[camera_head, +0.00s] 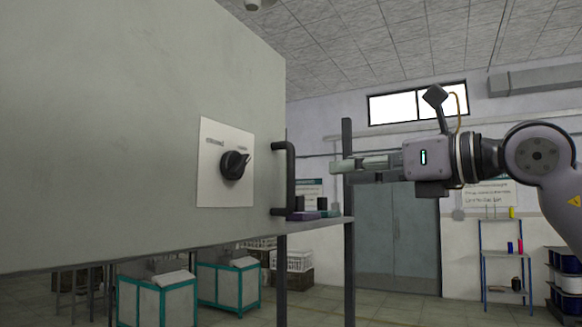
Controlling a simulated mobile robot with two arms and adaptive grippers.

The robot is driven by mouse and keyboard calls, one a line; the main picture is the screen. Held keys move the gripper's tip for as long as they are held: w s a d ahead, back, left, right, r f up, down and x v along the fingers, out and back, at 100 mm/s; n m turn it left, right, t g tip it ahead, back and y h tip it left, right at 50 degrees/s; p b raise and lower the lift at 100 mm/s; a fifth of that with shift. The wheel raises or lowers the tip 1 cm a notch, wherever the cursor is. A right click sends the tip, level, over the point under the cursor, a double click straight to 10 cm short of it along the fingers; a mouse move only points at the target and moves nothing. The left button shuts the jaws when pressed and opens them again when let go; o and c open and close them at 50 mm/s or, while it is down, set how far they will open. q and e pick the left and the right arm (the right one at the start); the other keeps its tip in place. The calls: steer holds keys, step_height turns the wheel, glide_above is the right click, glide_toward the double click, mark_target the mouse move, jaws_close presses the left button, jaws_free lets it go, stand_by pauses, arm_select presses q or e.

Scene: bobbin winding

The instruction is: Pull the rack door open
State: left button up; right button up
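The rack door appears as a large grey panel (110,130) filling the left of the head view. It bears a white plate (212,190) with a black rotary knob (234,164). A black upright bar handle (290,178) stands at the panel's right edge. I cannot tell whether the door stands ajar. My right gripper (338,168) comes in from the right, its fingers pointing left towards the handle. It shows to the right of the handle, apart from it in the picture, with nothing visible held. Its finger gap is not clear. My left gripper is not in view.
A shelf edge (338,228) with small purple and dark items (303,215) lies beside the handle, with a dark post (347,270). Teal-framed bins (228,285), grey double doors (396,230) and a blue rack (505,255) stand farther back.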

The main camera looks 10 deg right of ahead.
steer(key=p, duration=0.5)
glide_above(291, 203)
steer(key=shift+w, duration=0.45)
steer(key=shift+c, duration=0.5)
jaws_close()
